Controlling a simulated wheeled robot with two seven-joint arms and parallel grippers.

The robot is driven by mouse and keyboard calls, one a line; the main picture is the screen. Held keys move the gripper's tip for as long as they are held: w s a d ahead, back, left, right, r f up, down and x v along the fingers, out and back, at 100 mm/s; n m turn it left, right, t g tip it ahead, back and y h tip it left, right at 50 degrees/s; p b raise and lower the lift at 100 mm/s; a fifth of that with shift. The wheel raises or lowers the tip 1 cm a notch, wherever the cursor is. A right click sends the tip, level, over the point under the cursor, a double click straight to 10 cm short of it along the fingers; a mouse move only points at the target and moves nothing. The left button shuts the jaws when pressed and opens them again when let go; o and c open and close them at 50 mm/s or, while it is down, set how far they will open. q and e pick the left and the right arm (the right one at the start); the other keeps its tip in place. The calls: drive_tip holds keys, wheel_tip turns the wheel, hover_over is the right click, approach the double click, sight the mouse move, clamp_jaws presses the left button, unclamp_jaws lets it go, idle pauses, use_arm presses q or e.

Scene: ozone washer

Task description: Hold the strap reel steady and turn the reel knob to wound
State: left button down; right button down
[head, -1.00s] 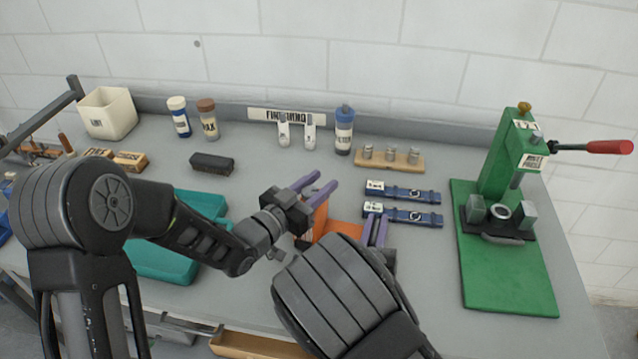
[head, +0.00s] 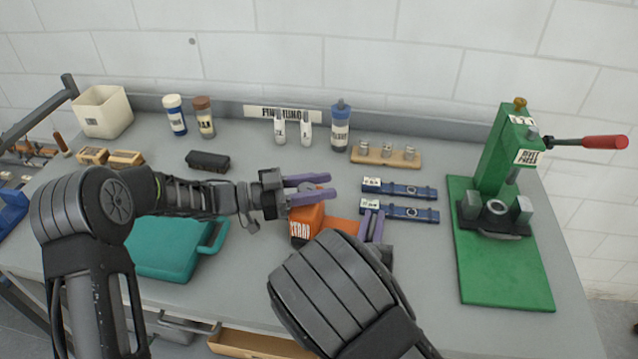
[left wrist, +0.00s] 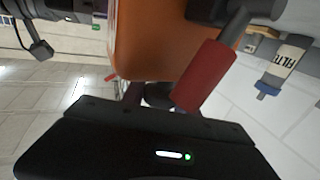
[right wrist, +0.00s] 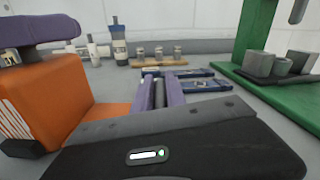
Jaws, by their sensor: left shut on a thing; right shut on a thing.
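The strap reel (head: 345,228) is an orange block with a white label on the bench. Its orange side fills the left of the right wrist view (right wrist: 65,95). My left gripper (head: 322,189) lies across its top, shut on the reel knob, which the purple fingers mostly hide. In the left wrist view a red grip (left wrist: 205,75) on a grey shaft shows close beside the orange body (left wrist: 160,45). My right gripper (head: 372,224) is at the reel's right end, shut on it. In the right wrist view its fingers (right wrist: 158,90) close around a dark grey part.
A green press (head: 505,200) with a red lever stands at the right. A teal case (head: 165,245) lies left under my left arm. Bottles (head: 340,125) stand along the back. The front right bench is clear.

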use_arm(q)
drive_tip(key=shift+s+d+m+g+h, duration=0.15)
drive_tip(key=shift+m+g, duration=0.45)
drive_tip(key=shift+g, duration=0.35)
drive_tip(key=shift+s+a+m+g+h, duration=0.15)
drive_tip(key=shift+m+g, duration=0.45)
drive_tip(key=shift+g, duration=0.35)
drive_tip(key=shift+r, duration=0.1)
drive_tip(key=c, duration=1)
unclamp_jaws()
drive_tip(key=shift+o, duration=0.2)
wheel_tip(320, 180, up, 10)
